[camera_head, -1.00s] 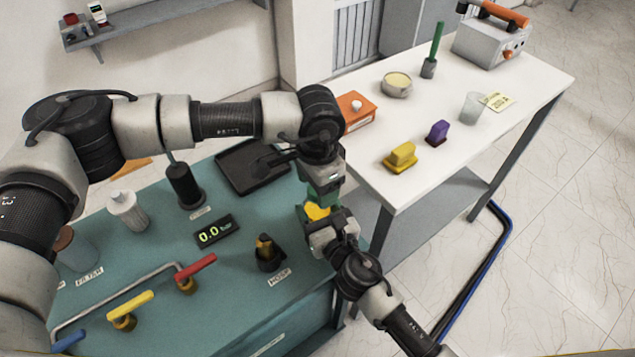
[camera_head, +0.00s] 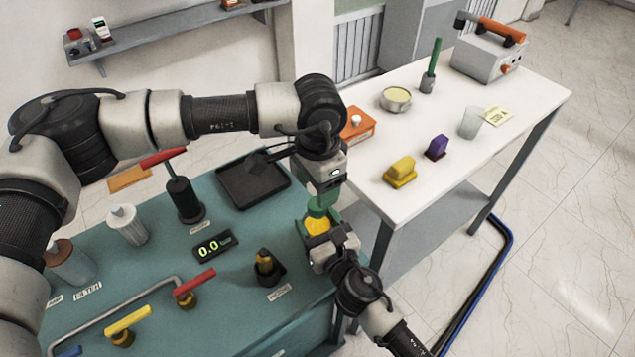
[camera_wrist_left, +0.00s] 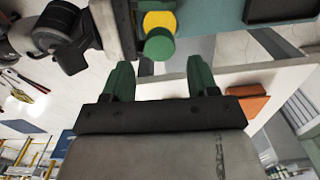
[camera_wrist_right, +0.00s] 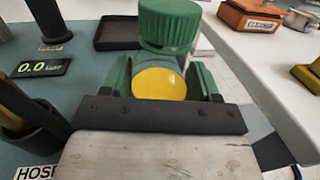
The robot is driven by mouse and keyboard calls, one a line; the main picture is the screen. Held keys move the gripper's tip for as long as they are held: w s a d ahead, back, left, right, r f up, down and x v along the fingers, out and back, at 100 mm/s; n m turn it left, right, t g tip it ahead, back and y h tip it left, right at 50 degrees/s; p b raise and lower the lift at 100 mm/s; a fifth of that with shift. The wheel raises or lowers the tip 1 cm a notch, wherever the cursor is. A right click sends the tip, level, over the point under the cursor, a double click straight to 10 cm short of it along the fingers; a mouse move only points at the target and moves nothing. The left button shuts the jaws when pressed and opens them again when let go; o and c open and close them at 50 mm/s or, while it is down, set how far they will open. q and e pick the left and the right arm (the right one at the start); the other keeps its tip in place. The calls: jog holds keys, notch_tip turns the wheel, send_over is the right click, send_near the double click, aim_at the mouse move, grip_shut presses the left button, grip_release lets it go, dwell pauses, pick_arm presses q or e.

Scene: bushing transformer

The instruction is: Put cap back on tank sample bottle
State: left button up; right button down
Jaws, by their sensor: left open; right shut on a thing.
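The sample bottle, with a yellow round face (camera_wrist_right: 160,83), is held between the green fingers of my right gripper (camera_head: 320,236). It also shows in the head view (camera_head: 318,226). The ribbed green cap (camera_wrist_right: 168,24) sits at the top of the bottle and also shows in the left wrist view (camera_wrist_left: 159,46). I cannot tell how tightly it is seated. My left gripper (camera_wrist_left: 160,70) is open and empty. Its fingertips are just short of the cap, on the side away from the bottle, apart from it.
The teal bench (camera_head: 225,290) carries a black tray (camera_head: 252,180), a pressure display (camera_head: 215,246), a hose holder (camera_head: 266,268) and coloured valve handles. The white table (camera_head: 440,125) on the right holds an orange box (camera_head: 357,124), yellow and purple blocks, and a glass beaker (camera_head: 471,122).

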pick_arm(q)
jog(key=n, duration=0.7)
jog(key=shift+r+n, duration=0.15)
jog(key=shift+n, duration=0.15)
jog(key=n, duration=0.6)
jog(key=shift+d+r+n, duration=0.1)
jog(key=shift+r+n, duration=0.15)
jog(key=shift+n, duration=0.05)
jog(key=n, duration=0.4)
jog(key=shift+r+n, duration=0.1)
jog(key=shift+n, duration=0.2)
jog(key=n, duration=0.4)
jog(key=shift+r, duration=0.15)
jog(key=n, duration=0.7)
jog(key=shift+r, duration=0.2)
jog(key=n, duration=0.6)
jog(key=shift+r+n, duration=0.15)
jog(key=shift+n, duration=0.25)
jog(key=n, duration=0.6)
jog(key=shift+r+n, duration=0.2)
jog(key=shift+n, duration=0.1)
jog(key=n, duration=0.6)
jog(key=shift+r+n, duration=0.2)
jog(key=shift+n, duration=0.1)
jog(key=n, duration=0.5)
jog(key=shift+r, duration=0.15)
